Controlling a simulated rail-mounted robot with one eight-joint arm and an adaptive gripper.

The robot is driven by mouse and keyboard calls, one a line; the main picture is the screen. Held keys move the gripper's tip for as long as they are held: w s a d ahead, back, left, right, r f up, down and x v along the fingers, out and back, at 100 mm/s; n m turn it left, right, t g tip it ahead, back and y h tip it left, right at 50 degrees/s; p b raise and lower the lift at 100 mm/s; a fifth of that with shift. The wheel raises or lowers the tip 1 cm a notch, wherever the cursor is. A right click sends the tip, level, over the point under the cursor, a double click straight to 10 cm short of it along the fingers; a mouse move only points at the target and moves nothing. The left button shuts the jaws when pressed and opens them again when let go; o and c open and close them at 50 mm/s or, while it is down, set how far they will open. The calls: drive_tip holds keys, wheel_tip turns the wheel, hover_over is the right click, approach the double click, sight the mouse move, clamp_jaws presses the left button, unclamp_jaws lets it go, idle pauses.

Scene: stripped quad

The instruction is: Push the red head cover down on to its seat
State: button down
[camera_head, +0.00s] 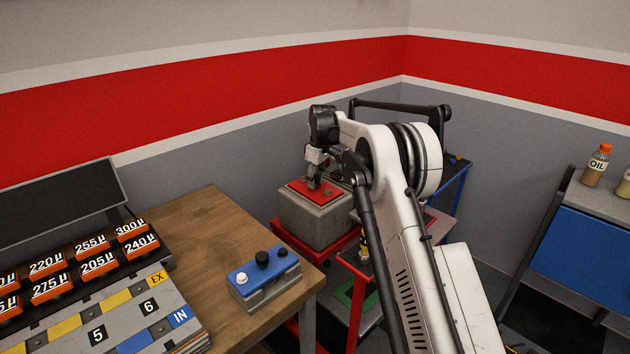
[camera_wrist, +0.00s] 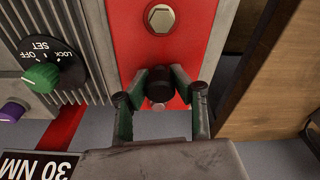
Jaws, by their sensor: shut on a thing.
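The red head cover (camera_head: 300,192) lies on top of a grey finned block (camera_head: 315,222) in the head view. In the wrist view the cover (camera_wrist: 185,50) fills the upper middle, with a pale hex bolt (camera_wrist: 160,18) on it. My gripper (camera_head: 314,183) is over the cover, pointing down. In the wrist view its fingers (camera_wrist: 158,88) are closed around a dark round knob (camera_wrist: 158,90) near the cover's near end. A small pinkish round part shows just below the knob. The seam between cover and block is too small to judge, and my arm hides part of the right side.
A wooden bench (camera_head: 200,225) stands left, holding a blue-topped box (camera_head: 262,275) and a rack of orange labelled blocks (camera_head: 100,258). A red stand (camera_head: 290,240) carries the grey block. In the wrist view, a panel with a green knob (camera_wrist: 40,78) lies left and wood (camera_wrist: 265,70) right.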

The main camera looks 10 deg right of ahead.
sight(318, 177)
drive_tip(key=c, duration=1.4)
unclamp_jaws()
drive_tip(key=r, duration=0.8)
drive_tip(key=s+d+r, duration=0.1)
drive_tip(key=r, duration=0.3)
drive_tip(key=s+r+m+t, duration=0.2)
drive_tip(key=s+r, duration=0.5)
drive_tip(key=s, duration=0.6)
drive_tip(key=s+r+m+t, duration=0.1)
drive_tip(key=s+r+m, duration=0.1)
drive_tip(key=s+r, duration=0.85)
drive_tip(key=s+f+m+t, duration=0.1)
drive_tip(key=s+f, duration=0.4)
drive_tip(key=s, duration=0.5)
drive_tip(key=s+f+m+t, duration=0.1)
drive_tip(key=s+f, duration=0.4)
drive_tip(key=s, duration=0.6)
drive_tip(key=s+a+f+m+t+h+b, duration=0.1)
drive_tip(key=s+f+m, duration=0.1)
drive_tip(key=s+f, duration=0.4)
drive_tip(key=shift+s+m, duration=0.3)
drive_tip(key=shift+s, duration=2.35)
